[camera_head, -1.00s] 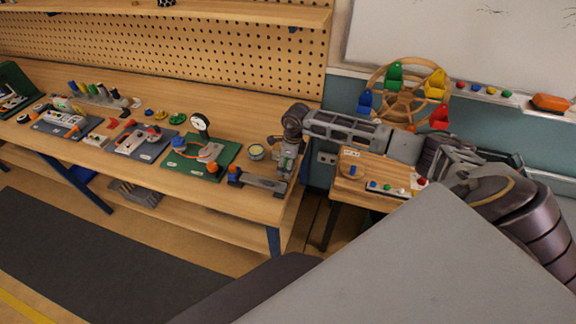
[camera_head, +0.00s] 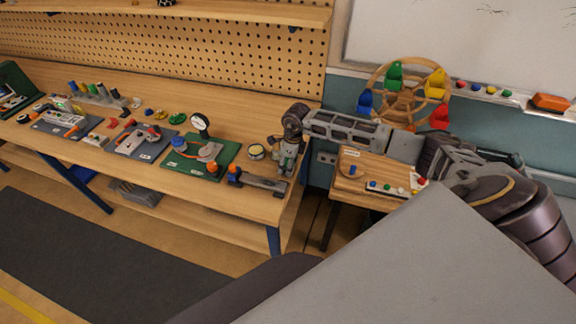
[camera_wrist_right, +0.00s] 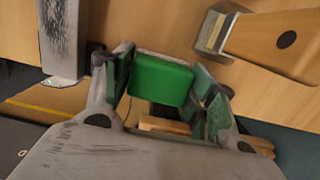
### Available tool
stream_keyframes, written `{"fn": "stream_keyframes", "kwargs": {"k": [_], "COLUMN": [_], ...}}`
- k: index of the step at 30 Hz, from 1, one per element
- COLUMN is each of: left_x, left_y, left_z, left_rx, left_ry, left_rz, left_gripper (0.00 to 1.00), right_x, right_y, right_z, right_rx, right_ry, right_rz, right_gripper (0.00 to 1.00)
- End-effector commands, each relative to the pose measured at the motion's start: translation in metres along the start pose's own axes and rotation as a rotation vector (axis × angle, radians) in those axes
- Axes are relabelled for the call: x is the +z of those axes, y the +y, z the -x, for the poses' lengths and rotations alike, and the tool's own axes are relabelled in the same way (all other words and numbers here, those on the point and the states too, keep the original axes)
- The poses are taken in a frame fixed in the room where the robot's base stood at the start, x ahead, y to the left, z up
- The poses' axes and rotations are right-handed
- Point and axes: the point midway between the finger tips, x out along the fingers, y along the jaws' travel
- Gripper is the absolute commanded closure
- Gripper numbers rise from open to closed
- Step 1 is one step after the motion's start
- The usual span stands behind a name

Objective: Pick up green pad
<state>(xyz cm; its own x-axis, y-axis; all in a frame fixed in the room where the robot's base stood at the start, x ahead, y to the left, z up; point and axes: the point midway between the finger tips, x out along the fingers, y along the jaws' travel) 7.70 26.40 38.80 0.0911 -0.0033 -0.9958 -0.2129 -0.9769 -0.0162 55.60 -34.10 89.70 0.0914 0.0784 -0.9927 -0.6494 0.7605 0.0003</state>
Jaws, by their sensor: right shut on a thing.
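The green pad (camera_wrist_right: 162,78) is a bright green block with rounded edges in the right wrist view. It sits between the two fingers of my right gripper (camera_wrist_right: 166,88), which is shut on it. In the head view my right gripper (camera_head: 287,160) points down at the right end of the workbench, and the pad is too small and covered to make out there. My left gripper is not in view.
A smaller table with a wooden board (camera_head: 357,163) stands to the right.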

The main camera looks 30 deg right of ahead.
Motion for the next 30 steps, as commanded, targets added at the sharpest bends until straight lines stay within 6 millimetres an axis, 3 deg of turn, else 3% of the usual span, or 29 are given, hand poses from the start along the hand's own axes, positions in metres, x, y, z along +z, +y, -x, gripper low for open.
{"fn": "stream_keyframes", "kwargs": {"k": [11, 24, 30], "left_x": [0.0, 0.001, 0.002], "left_y": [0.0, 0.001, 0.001], "left_z": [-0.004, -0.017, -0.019], "left_rx": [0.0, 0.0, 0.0], "left_ry": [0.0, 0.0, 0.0], "left_rz": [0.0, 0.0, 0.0], "left_gripper": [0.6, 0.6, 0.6], "right_x": [0.002, 0.01, 0.012], "right_y": [-0.001, -0.001, -0.001], "right_z": [0.016, 0.077, 0.095], "right_rx": [-0.002, -0.003, -0.002], "right_ry": [-0.001, -0.002, -0.001], "right_rz": [0.0, 0.001, 0.0], "right_gripper": [0.66, 0.66, 0.66]}}
